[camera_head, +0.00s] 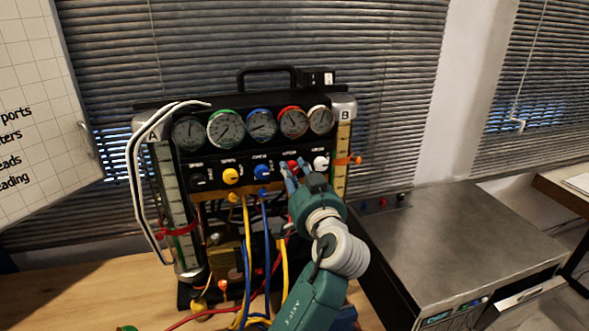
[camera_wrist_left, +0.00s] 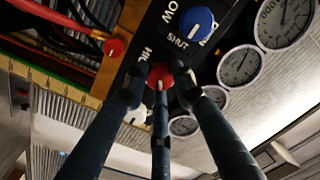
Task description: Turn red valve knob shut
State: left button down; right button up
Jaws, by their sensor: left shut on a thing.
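The red valve knob (camera_head: 292,164) is in the row of knobs under the gauges on the black gauge rig (camera_head: 215,183), between the blue knob (camera_head: 262,171) and the white knob (camera_head: 321,162). My left gripper (camera_head: 291,173) is at the red knob, with its fingers shut around it. In the left wrist view the red knob (camera_wrist_left: 160,75) sits between the dark fingertips (camera_wrist_left: 160,88), and the fingers partly cover it. The blue knob (camera_wrist_left: 190,25) stands close beside them, with the word SHUT below it. My right gripper is not in view.
Several round gauges (camera_head: 262,125) line the rig above the knobs. A yellow knob (camera_head: 231,176) is left of the blue one. Blue, yellow and red hoses (camera_head: 246,262) hang in front of the rig. A grey metal cabinet (camera_head: 450,235) stands at the right.

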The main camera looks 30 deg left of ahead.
pick_arm(q)
jog(key=m+p, duration=0.1)
jog(key=r+m, duration=0.1)
jog(key=m, duration=0.1)
jog(key=shift+m+p, duration=0.3)
jog(key=shift+p, duration=0.1)
jog(key=shift+w+d+f+m+p, duration=0.1)
jog(key=shift+m+p, duration=0.4)
jog(key=shift+m, duration=0.35)
jog(key=shift+f+m+p, duration=0.1)
jog(key=shift+m+p, duration=0.35)
jog(key=shift+m, duration=0.4)
jog(key=c, duration=1.4)
grip_release()
jog(key=shift+d+f, duration=0.1)
jog(key=shift+f, duration=0.05)
